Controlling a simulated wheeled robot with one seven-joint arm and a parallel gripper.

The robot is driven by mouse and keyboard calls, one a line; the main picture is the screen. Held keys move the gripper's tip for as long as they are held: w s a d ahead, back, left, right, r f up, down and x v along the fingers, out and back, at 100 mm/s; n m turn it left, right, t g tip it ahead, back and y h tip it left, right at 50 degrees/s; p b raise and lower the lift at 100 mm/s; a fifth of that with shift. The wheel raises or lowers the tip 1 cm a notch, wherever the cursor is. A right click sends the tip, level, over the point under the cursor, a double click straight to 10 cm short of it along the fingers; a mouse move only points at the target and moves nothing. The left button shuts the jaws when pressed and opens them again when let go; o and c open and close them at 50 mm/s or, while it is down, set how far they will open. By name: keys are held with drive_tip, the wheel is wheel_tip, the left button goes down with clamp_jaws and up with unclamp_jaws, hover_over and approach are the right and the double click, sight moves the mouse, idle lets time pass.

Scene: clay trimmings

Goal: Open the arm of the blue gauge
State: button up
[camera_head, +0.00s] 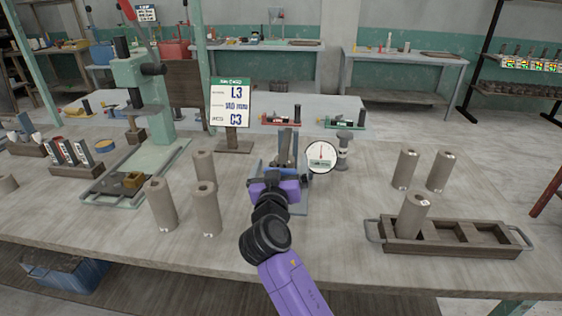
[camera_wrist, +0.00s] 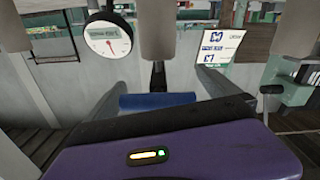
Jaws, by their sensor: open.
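In the wrist view the dial (camera_wrist: 108,40) is at upper left, and a blue part (camera_wrist: 157,99) lies between the grey fingers (camera_wrist: 160,85). A dark upright piece rises behind that blue part. I cannot tell whether the fingers touch anything.
Several clay cylinders (camera_head: 162,204) stand left of my arm, with others (camera_head: 404,169) at right. A wooden tray (camera_head: 455,250) holds one cylinder. A sign (camera_head: 230,102) stands behind, and a green press (camera_head: 140,85) at left. The bench right of the gauge has clear room.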

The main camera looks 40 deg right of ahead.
drive_tip(key=shift+w+d, duration=0.2)
drive_tip(key=shift+d, duration=0.05)
